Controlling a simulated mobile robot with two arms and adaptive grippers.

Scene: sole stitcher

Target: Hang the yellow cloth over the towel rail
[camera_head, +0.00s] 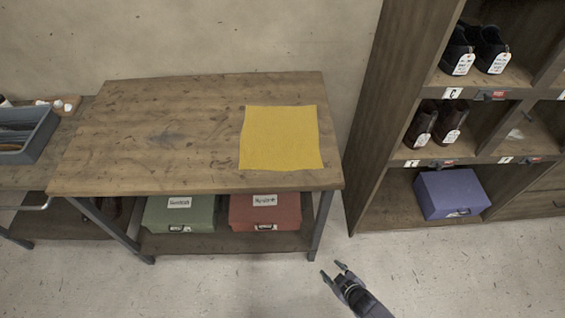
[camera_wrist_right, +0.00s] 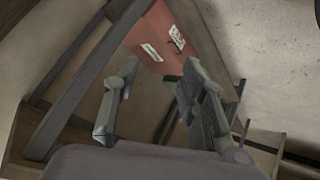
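The yellow cloth (camera_head: 281,138) lies flat and spread out on the right part of the wooden table (camera_head: 150,130) in the head view. My right gripper (camera_head: 332,269) is open and empty, above the floor in front of the table's right end and well short of the cloth. Its two spread fingers also show in the right wrist view (camera_wrist_right: 160,70), with nothing between them. A grey metal bar (camera_head: 25,207) runs along the front of the left bench; it may be the towel rail. My left gripper is not in view.
A green box (camera_head: 180,215) and a red box (camera_head: 265,213) stand on the table's lower shelf; the red one also shows in the wrist view (camera_wrist_right: 160,38). A shoe shelf (camera_head: 385,110) stands at right. A grey tray (camera_head: 40,140) is on the left bench. The table's middle is clear.

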